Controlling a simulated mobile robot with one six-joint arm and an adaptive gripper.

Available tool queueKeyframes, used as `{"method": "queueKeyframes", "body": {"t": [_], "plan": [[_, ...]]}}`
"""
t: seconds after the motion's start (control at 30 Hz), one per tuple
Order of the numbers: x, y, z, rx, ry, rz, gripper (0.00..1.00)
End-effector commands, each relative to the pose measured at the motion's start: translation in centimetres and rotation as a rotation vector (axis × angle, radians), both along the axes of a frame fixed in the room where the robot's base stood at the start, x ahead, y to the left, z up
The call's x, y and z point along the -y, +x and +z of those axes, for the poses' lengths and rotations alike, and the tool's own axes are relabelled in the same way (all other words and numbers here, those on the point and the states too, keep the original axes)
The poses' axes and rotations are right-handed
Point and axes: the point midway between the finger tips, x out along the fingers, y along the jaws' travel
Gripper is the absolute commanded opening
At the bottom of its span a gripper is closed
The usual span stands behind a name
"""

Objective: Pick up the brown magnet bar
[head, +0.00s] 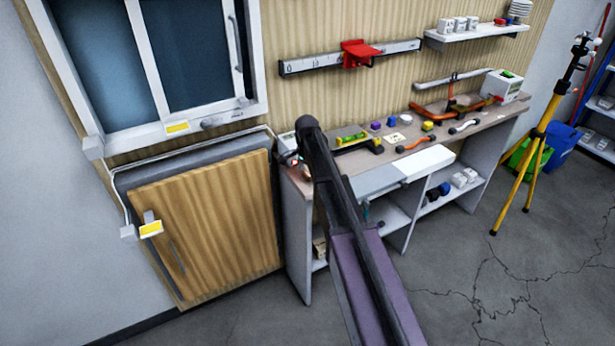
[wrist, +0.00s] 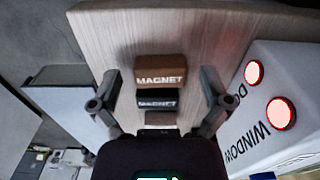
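The brown magnet bar (wrist: 161,69), lettered MAGNET, lies on the light wood-grain bench top in the wrist view. A black bar (wrist: 157,99), also lettered MAGNET, lies just below it in the picture, with a small gap. A third, greyish block (wrist: 160,118) is partly hidden by my gripper's body. My gripper (wrist: 160,75) is open, one finger on the left and one on the right of the bars, with clear space on both sides. Nothing is held. In the head view my arm covers this bench end, and the bars cannot be made out there.
A white box (wrist: 260,105) with two lit red buttons, one lettered WINDOW, stands close to the right finger. The bench edge lies to the left in the wrist view. In the head view, tools and small blocks fill the bench (head: 480,128) right of my arm.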

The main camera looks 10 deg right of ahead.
Motion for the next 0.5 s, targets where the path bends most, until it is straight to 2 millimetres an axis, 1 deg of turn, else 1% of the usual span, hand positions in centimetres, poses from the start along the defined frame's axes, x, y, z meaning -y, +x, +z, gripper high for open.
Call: {"method": "queueKeyframes", "body": {"t": [0.03,0.07,0.1,0.17,0.2,0.23,0.5], "plan": [[0.01,0.0,0.0,0.0,0.0,0.0,0.73],[0.01,0.0,0.0,0.0,0.0,0.0,0.64],[0.01,0.0,0.0,0.0,0.0,0.0,0.52],[0.02,0.0,0.0,0.0,0.0,0.0,0.35],[0.01,-0.01,0.0,0.0,0.0,0.0,0.23],[0.01,-0.01,0.0,0.0,0.0,0.0,0.21],[0.03,0.01,0.0,0.0,0.0,0.0,0.21]]}}
